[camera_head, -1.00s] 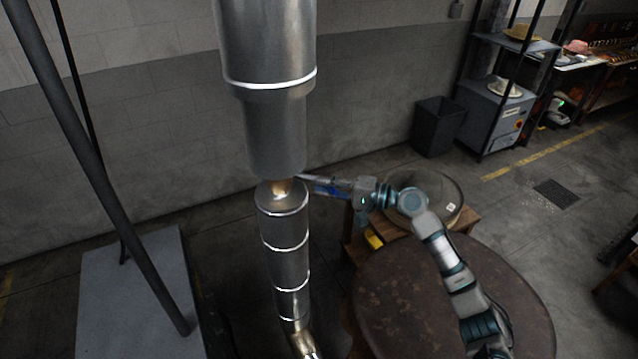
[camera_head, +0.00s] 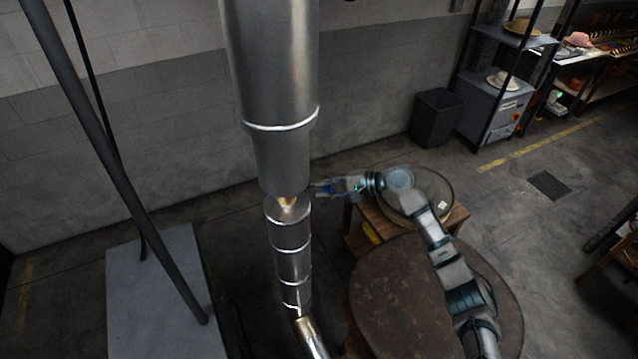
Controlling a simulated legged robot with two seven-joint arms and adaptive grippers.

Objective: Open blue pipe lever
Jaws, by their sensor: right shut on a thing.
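A tall metal pipe (camera_head: 275,90) hangs in the middle, with a narrower segmented metal pipe (camera_head: 292,262) below it and a brass-coloured joint (camera_head: 287,202) between them. My right gripper (camera_head: 318,189) is at the right side of this joint, its fingertips close to the pipe. A small blue part, which looks like the blue lever (camera_head: 329,188), shows at the fingers, and the gripper is shut on it. Most of the lever is hidden by the gripper. My left gripper is not in view.
A round brown table (camera_head: 400,300) stands below my right arm. A wooden stand (camera_head: 455,217) with a round glassy disc (camera_head: 436,185) is behind it. A grey plate (camera_head: 160,300) and dark poles (camera_head: 110,150) are at left. A black bin (camera_head: 436,117) stands by the wall.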

